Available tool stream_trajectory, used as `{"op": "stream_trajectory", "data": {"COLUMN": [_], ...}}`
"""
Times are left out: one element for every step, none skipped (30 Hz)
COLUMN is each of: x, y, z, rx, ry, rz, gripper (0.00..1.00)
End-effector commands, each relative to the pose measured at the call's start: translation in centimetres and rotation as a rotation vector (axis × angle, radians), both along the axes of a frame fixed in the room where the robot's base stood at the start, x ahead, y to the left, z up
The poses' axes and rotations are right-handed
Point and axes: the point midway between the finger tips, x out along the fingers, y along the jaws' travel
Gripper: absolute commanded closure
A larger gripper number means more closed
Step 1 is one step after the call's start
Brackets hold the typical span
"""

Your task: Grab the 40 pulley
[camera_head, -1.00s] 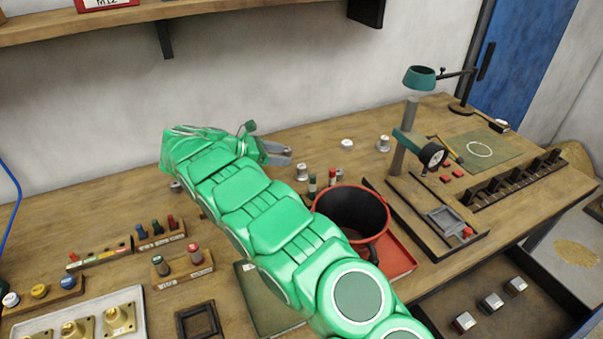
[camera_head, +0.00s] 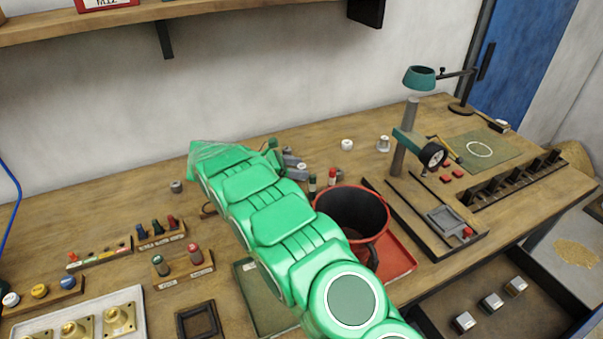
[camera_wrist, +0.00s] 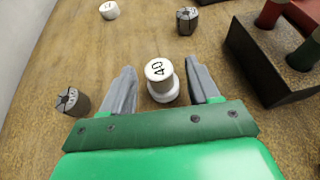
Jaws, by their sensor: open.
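The 40 pulley (camera_wrist: 160,80) is a pale stepped cylinder with "40" on its top, standing upright on the wooden bench in the wrist view. My gripper (camera_wrist: 160,74) is open, with one grey finger on each side of the pulley. Gaps show between the pulley and both fingers, and nothing is held. In the head view my gripper (camera_head: 295,166) is low over the bench, left of the red-rimmed bin, and the pulley is hard to make out beside the fingers.
Grey pulley-like pieces stand near, at left (camera_wrist: 72,101) and ahead (camera_wrist: 187,20); a white one (camera_wrist: 109,10) is farther off. A dark block (camera_wrist: 262,60) with red and green pegs is close on the right. The red-rimmed bin (camera_head: 325,215) stands nearby.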

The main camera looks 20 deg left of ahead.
Motion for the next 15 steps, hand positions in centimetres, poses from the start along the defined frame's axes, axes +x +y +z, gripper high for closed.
{"op": "stream_trajectory", "data": {"x": [0.37,0.55,0.74,0.85,0.94,1.0,1.02,1.03,1.03,1.03,1.03,1.02,1.03,1.02,1.03], "y": [-0.58,-0.81,-1.03,-1.14,-1.23,-1.3,-1.31,-1.3,-1.3,-1.3,-1.29,-1.29,-1.3,-1.29,-1.29], "z": [-0.28,-0.4,-0.51,-0.56,-0.6,-0.64,-0.64,-0.64,-0.63,-0.63,-0.64,-0.63,-0.63,-0.64,-0.64], "rx": [-0.001,0.0,0.0,0.0,-0.001,-0.001,0.0,0.001,0.001,0.001,0.001,0.001,0.001,0.001,0.001], "ry": [0.001,0.0,0.0,0.0,-0.001,-0.001,-0.001,-0.001,-0.001,-0.001,-0.001,-0.001,-0.001,-0.001,-0.001], "rz": [-0.004,-0.004,-0.003,-0.003,-0.002,-0.002,-0.003,-0.002,-0.002,-0.002,-0.002,-0.002,-0.002,-0.002,-0.002], "gripper": [0.39,0.39,0.39,0.39,0.39,0.39,0.39,0.39,0.39,0.39,0.39,0.42,0.47,0.52,0.58]}}
